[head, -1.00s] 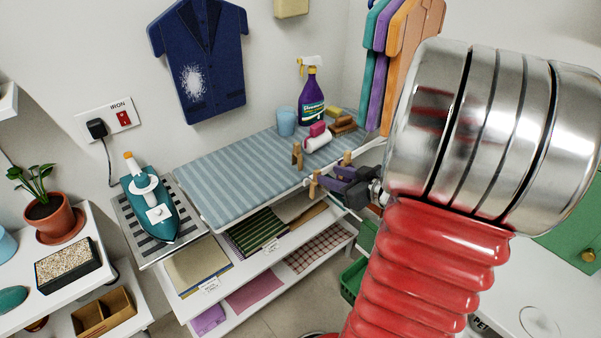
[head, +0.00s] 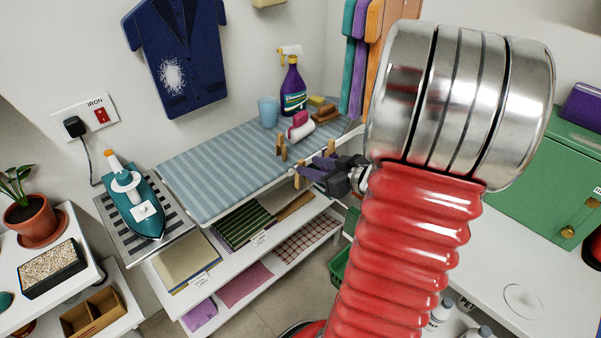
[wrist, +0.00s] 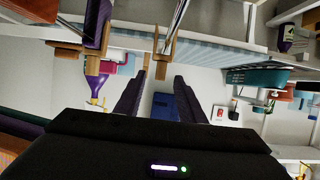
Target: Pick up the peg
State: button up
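Small wooden pegs stand along the near edge of the striped ironing board: one at the left (head: 281,148), one lower at the front (head: 297,178) and one at the right (head: 331,148). Which one the task means cannot be told. My gripper (head: 314,169) is among them, its purple fingers pointing left. In the wrist view, which looks upside down, my gripper (wrist: 159,82) has its two fingers apart with nothing between them. A wooden peg (wrist: 163,45) shows just beyond the fingertips, on the board's edge. The gripper's contact with any peg cannot be told.
The ironing board (head: 215,180) carries a blue cup (head: 268,111), a purple spray bottle (head: 293,90) and brushes. A teal iron (head: 142,208) rests on a striped pad at left. Shelves with folded cloths (head: 245,225) lie below. A green cabinet (head: 540,185) stands right.

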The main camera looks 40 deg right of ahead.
aim_at(304, 165)
jog(key=shift+x, duration=2.6)
jog(key=shift+f, duration=0.1)
grip_shut()
